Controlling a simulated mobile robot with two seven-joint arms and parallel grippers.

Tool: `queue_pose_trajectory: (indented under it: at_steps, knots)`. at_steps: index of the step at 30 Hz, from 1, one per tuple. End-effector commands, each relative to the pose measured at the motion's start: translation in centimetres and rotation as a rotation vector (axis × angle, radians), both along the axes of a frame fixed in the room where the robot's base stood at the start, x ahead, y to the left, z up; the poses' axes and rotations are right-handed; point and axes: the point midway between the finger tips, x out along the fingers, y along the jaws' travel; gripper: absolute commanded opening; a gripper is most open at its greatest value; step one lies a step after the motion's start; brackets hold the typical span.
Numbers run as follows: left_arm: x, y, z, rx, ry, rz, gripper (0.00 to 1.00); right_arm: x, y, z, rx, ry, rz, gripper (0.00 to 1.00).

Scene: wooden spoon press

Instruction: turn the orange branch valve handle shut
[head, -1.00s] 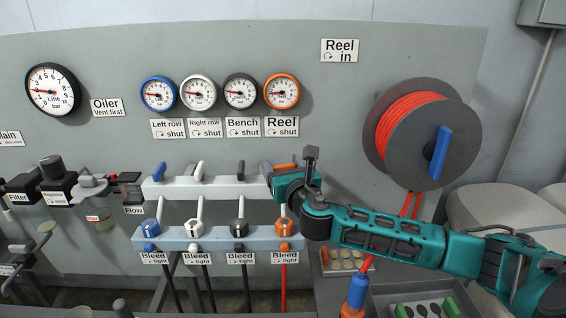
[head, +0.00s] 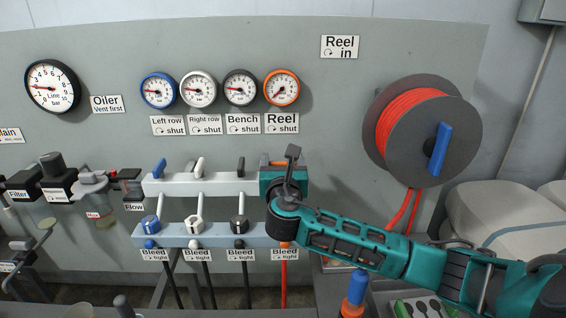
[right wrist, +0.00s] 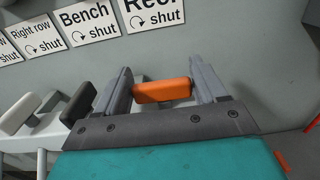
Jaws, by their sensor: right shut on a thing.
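The orange branch valve handle (head: 278,163) is at the right end of the white manifold bar, mostly hidden behind my right gripper (head: 280,170) in the head view. In the right wrist view the orange handle (right wrist: 163,91) lies crosswise between the two grey fingers of my right gripper (right wrist: 162,85), which is shut on its ends. The orange-rimmed Reel gauge (head: 281,88) above it has its needle pointing down-left. The Reel shut label (head: 281,123) has a clockwise arrow. My left gripper is not in view.
Blue (head: 160,168), white (head: 199,167) and black (head: 241,167) handles stand upright on the manifold (head: 220,185) to the left. Bleed knobs sit on the lower bar (head: 178,235). A hose reel (head: 428,130) is on the panel to the right.

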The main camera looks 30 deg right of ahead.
Motion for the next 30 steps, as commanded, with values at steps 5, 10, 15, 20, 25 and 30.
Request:
queue_pose_trajectory:
  at_steps: [5,10,15,20,25,30]
  knots:
    - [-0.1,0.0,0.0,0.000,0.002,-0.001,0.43,0.0,-0.1,0.1,0.000,-0.002,-0.001,0.79]
    - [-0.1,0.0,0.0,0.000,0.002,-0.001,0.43,0.0,0.0,0.1,0.000,-0.001,0.000,0.92]
    - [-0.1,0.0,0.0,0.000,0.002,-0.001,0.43,0.0,0.0,0.0,-0.001,-0.001,0.000,0.92]
    - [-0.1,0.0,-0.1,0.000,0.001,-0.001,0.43,-0.7,0.5,0.0,0.001,-0.001,0.001,0.92]
    - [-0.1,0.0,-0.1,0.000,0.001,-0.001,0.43,-3.2,2.1,-0.1,0.001,0.002,0.004,0.92]
    - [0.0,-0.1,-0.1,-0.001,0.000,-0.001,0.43,-6.5,4.2,-0.1,0.002,0.002,0.004,0.92]
